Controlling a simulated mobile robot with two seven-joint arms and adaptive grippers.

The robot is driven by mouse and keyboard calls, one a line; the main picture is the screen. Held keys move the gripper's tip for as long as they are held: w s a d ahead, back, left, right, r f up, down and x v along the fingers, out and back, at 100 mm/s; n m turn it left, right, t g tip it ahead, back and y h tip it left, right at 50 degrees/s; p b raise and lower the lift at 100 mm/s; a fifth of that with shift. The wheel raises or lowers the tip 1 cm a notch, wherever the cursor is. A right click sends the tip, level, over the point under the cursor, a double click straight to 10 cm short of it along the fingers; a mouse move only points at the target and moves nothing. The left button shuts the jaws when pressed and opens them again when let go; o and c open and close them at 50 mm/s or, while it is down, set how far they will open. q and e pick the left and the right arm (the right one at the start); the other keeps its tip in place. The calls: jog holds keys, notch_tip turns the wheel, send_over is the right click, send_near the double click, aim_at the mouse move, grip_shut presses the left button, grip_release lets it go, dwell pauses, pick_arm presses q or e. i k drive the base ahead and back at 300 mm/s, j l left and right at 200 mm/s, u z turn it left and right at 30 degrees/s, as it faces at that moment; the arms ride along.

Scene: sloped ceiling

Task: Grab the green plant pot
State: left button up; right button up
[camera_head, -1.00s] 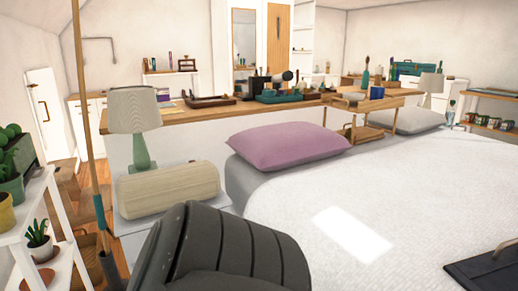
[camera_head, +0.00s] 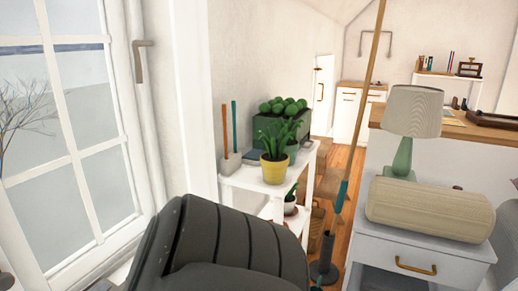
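A dark green rectangular planter (camera_head: 306,130) with round green plants stands on the upper shelf of a white stand. A yellow pot (camera_head: 273,170) with a leafy green plant stands in front of it and hides part of it. A small white pot (camera_head: 290,207) with a plant is on the lower shelf, partly hidden by the upper one. Neither of my grippers is in view.
The white stand (camera_head: 262,187) also bears a holder (camera_head: 229,163) with two upright sticks. A window (camera_head: 70,130) is at the left. A thin upright pole (camera_head: 361,110) stands right of the stand.

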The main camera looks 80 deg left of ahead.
aim_at(291, 148)
jog(key=u, duration=2.35)
